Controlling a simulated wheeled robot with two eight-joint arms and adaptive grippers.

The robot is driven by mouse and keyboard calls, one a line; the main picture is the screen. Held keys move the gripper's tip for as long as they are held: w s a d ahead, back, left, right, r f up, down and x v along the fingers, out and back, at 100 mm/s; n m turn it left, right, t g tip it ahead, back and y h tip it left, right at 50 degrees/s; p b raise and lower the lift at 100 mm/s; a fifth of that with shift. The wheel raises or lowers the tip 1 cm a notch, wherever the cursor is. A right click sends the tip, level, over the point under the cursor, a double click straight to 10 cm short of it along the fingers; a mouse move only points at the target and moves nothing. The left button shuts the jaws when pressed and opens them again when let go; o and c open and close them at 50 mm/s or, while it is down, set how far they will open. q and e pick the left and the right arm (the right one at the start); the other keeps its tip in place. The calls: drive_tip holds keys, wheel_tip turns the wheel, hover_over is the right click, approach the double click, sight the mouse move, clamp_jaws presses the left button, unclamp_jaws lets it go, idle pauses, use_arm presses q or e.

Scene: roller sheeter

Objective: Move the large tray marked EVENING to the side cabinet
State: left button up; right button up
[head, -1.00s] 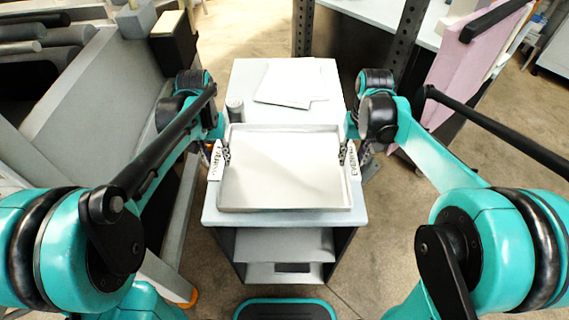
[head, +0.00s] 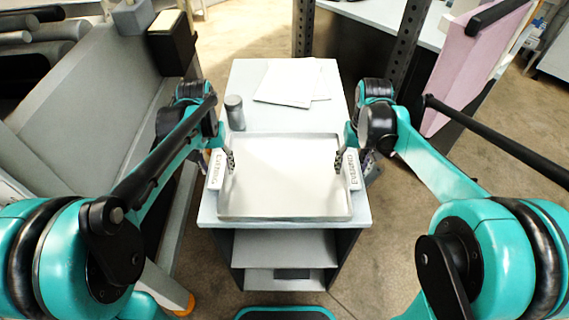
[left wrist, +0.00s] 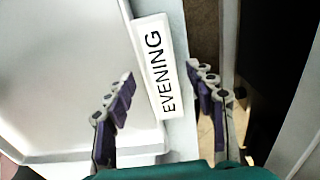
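The large pale tray (head: 285,214) rests on the top of the low grey cabinet (head: 285,88) in front of me. A white EVENING label is on each side tab; the left one (head: 215,170) also shows in the left wrist view (left wrist: 160,70). My left gripper (head: 217,161) is open, one finger over the tray's inside and one outside the tab; the left wrist view shows the label between its spread fingers (left wrist: 163,95). My right gripper (head: 353,164) straddles the right tab the same way and looks open. The tray looks empty.
A grey cylindrical can (head: 235,112) stands just behind the tray's left rear corner. White papers (head: 288,82) lie at the back of the cabinet top. A grey machine (head: 95,90) stands close on the left, and a dark perforated post (head: 408,45) rises behind right.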

use_arm(q)
drive_tip(key=shift+r, duration=0.1)
wheel_tip(320, 180, up, 12)
use_arm(e)
wheel_tip(320, 180, up, 12)
idle(0.7)
idle(0.4)
